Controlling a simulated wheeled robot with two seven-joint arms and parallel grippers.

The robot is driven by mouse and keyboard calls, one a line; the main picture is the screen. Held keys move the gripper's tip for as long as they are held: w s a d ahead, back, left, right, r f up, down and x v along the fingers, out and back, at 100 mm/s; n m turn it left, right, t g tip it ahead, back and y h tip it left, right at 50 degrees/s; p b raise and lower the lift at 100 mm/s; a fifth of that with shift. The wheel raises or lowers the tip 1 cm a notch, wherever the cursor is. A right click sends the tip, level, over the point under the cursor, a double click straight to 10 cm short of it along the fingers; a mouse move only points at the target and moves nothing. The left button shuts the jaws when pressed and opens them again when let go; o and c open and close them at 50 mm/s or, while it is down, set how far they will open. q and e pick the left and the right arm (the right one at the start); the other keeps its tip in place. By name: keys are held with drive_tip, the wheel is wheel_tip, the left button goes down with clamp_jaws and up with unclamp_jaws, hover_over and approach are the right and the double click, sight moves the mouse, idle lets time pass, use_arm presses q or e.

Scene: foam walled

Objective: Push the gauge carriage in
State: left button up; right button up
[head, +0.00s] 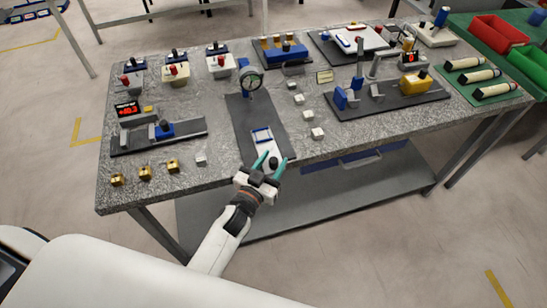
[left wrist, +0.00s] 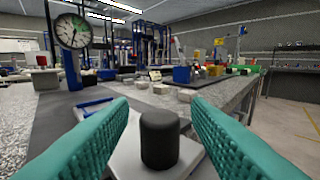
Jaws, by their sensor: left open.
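The gauge carriage (head: 266,147) is a pale sliding plate with a blue frame and a black knob (head: 274,162). It lies at the front end of a dark base (head: 243,118), near the table's front edge. A round dial gauge (head: 251,81) stands on a blue post at the far end of the base. My left gripper (head: 271,164) is open at the knob. In the left wrist view, the knob (left wrist: 160,138) appears between the two teal fingers, with gaps on both sides. The dial (left wrist: 72,31) shows at upper left. My right gripper is out of view.
Small pale blocks (head: 317,133) line the right of the base. A red-lit display fixture (head: 160,133) and several brass pieces (head: 145,173) are to the left. A fixture with a yellow block (head: 412,85) is to the right. The speckled table (head: 220,185) has bare front space.

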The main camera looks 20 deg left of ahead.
sight(260, 131)
use_arm(q)
drive_tip(key=shift+w+d, duration=0.1)
drive_tip(key=shift+w, duration=0.35)
drive_tip(key=shift+c, duration=0.2)
drive_tip(key=c, duration=0.9)
drive_tip(key=shift+w, duration=0.2)
clamp_jaws()
drive_tip(key=w+a, duration=0.2)
drive_tip(key=w, duration=0.1)
drive_tip(key=w+a+b, duration=0.1)
drive_tip(key=w+a, duration=0.1)
drive_tip(key=w, duration=0.1)
drive_tip(key=w+a, duration=0.3)
drive_tip(key=w, duration=0.1)
drive_tip(key=shift+f+b, duration=0.1)
drive_tip(key=shift+b, duration=0.25)
drive_tip(key=shift+w+a, duration=0.25)
drive_tip(key=shift+w, duration=0.05)
drive_tip(key=shift+r, duration=0.2)
